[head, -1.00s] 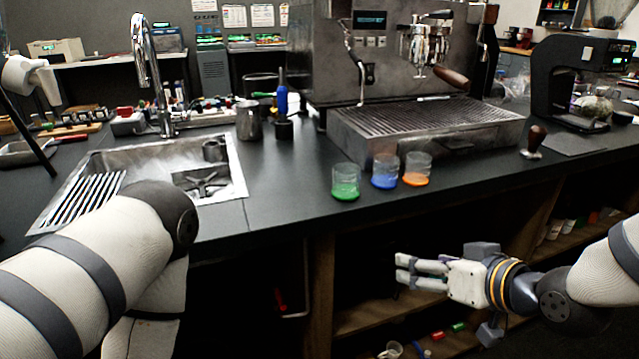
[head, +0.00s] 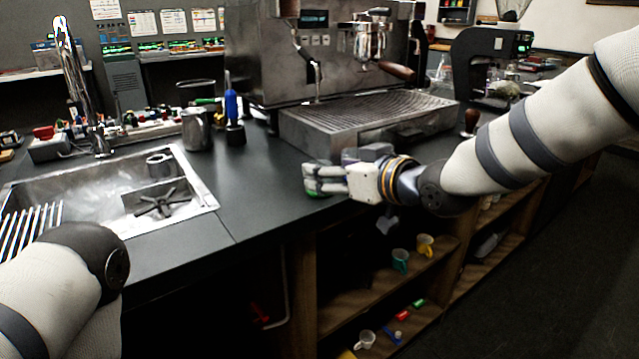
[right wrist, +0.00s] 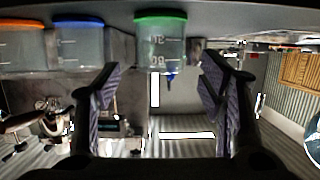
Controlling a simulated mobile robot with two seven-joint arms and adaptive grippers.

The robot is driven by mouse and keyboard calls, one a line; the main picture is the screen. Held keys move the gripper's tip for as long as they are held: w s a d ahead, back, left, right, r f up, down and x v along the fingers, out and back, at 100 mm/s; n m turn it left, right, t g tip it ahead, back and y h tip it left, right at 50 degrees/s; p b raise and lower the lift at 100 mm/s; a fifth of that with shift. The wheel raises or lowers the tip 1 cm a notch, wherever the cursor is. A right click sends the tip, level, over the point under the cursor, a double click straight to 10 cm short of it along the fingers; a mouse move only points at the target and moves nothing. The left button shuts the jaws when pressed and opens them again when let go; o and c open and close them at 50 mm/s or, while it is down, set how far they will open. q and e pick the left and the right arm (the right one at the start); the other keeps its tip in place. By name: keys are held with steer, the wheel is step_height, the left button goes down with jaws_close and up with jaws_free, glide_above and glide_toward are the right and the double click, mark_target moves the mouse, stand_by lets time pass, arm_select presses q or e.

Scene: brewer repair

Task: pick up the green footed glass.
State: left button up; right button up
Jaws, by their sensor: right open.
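The green footed glass (right wrist: 160,45) is clear with a green base and stands upright on the counter; the right wrist view shows it upside down. My right gripper (head: 318,180) is level at the counter's front edge, open, with its fingers pointing left in the head view. In the right wrist view the glass lies ahead of the gap between the two fingertips (right wrist: 157,80), with room on both sides. In the head view the fingers cover most of the glass. My left gripper is out of view; only its arm shows at lower left.
A blue-based glass (right wrist: 80,48) and an orange-based glass (right wrist: 25,48) stand beside the green one, close to one finger. The espresso machine's drip tray (head: 370,118) is behind. The sink (head: 110,185) is to the left, with bare counter between. Cups stand on shelves (head: 400,285) below.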

steer(key=x, duration=0.4)
steer(key=shift+w+a+r, duration=0.1)
steer(key=shift+w+a, duration=0.05)
steer(key=shift+w, duration=0.05)
steer(key=shift+s+r, duration=0.1)
steer(key=shift+c, duration=1.1)
steer(key=c, duration=1.1)
steer(key=shift+o, duration=0.2)
steer(key=shift+r, duration=0.1)
